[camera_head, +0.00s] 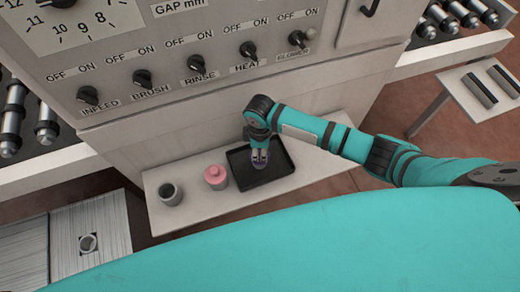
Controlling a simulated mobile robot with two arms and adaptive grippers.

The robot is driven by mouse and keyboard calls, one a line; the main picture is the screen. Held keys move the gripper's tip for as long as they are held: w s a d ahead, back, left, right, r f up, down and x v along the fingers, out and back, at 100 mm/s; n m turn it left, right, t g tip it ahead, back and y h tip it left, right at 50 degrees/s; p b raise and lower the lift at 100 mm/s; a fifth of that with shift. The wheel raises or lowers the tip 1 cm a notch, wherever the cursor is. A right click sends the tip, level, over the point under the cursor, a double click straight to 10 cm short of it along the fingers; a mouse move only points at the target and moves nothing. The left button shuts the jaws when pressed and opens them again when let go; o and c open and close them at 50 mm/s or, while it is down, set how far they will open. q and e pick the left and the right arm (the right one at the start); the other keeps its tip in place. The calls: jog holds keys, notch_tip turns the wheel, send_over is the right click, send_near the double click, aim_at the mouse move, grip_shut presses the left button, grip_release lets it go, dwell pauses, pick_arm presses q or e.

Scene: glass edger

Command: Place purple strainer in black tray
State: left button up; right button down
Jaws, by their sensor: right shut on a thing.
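The black tray (284,176) lies on the white shelf below the control panel. Only a small part of the strainer shows under the fingers. I cannot tell whether the strainer touches the tray floor. My left gripper is not in view.
A pink lidded jar (216,177) and a grey cup (171,193) stand on the shelf (196,217) left of the tray. The control panel (180,60) with black knobs rises behind. A small table (480,90) stands at the right.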

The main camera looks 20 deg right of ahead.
jog(key=c, duration=1.1)
grip_release()
jog(key=shift+f, duration=0.1)
jog(key=shift+o, duration=0.2)
notch_tip(320, 180, up, 12)
jog(key=shift+b, duration=0.45)
